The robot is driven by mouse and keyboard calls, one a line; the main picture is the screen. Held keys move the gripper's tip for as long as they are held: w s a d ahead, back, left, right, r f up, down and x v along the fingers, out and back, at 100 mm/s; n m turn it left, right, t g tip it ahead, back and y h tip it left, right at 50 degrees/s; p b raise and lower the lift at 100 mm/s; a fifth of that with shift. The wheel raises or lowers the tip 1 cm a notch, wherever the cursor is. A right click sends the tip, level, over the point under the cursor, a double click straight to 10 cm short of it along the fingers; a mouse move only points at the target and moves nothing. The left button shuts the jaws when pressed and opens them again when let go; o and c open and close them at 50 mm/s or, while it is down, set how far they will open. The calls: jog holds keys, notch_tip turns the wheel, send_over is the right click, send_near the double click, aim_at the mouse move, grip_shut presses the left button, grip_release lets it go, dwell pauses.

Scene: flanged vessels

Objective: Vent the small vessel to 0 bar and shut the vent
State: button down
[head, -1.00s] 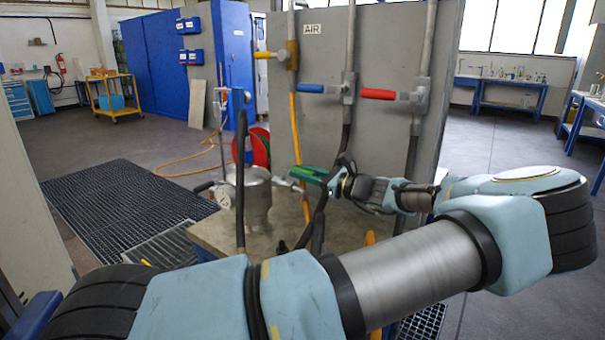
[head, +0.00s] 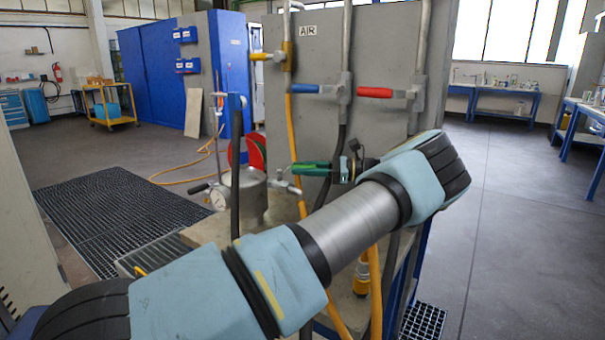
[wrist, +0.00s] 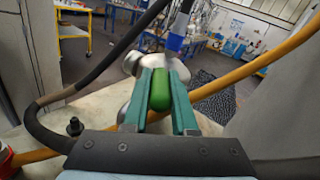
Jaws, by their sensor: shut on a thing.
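The small vessel (head: 250,196) is a silver flanged pot on the bench, left of centre in the head view. A round white gauge (head: 219,198) sits at its left; its reading is too small to tell. A short metal fitting (head: 286,185) sticks out on its right side. My gripper (head: 300,168) is at the vessel's right, its green fingers pointing left. In the wrist view my gripper (wrist: 161,88) has its fingers on both sides of a bright green handle (wrist: 161,92), shut on it. The silver body (wrist: 150,62) behind the handle is partly hidden by the fingers.
A grey panel marked AIR (head: 307,30) stands behind, with yellow (head: 262,56), blue (head: 305,89) and red (head: 374,93) valve handles. A black hose (wrist: 50,140) and a yellow hose (wrist: 255,65) run close beside my gripper. My forearm crosses before the bench.

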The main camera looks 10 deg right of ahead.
dwell(0.4)
jog(key=c, duration=0.7)
grip_release()
notch_tip(320, 180, up, 10)
jog(key=shift+b, duration=1.05)
jog(key=shift+c, duration=0.2)
